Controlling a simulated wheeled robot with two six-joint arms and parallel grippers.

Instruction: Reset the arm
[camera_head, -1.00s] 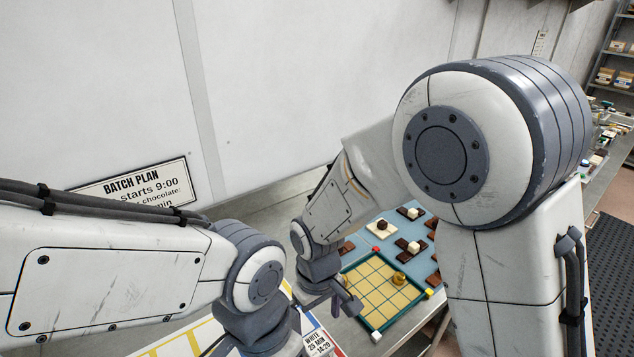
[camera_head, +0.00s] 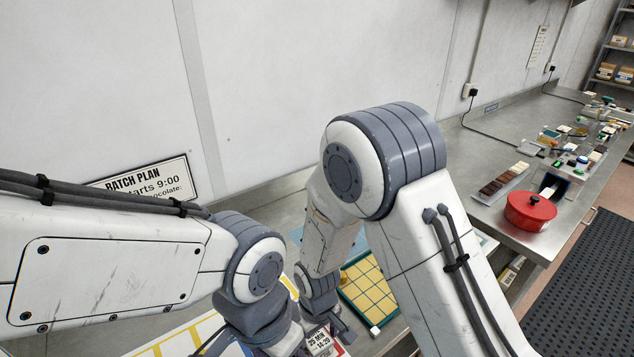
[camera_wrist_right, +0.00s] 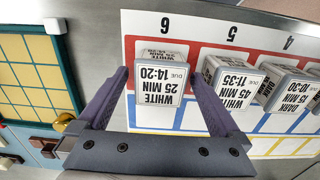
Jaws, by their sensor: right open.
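My right arm reaches down over the bench, with its right gripper (camera_head: 334,328) low over the card board's corner. In the right wrist view the right gripper (camera_wrist_right: 158,80) is open, one finger on each side of a white block marked "WHITE 25 MIN DUE 14-20" (camera_wrist_right: 160,88). The block stands on column 6 of a board (camera_wrist_right: 200,58) with red, blue and yellow rows. I cannot tell whether the fingers touch it. My left arm comes in from the left; its gripper is out of view.
A green-framed yellow grid (camera_head: 371,289) lies beside my right gripper. More marked blocks, such as "WHITE 45 MIN" (camera_wrist_right: 232,88), stand in neighbouring columns. A red lidded pot (camera_head: 530,211) and a tray of chocolates (camera_head: 500,183) stand on the far right bench.

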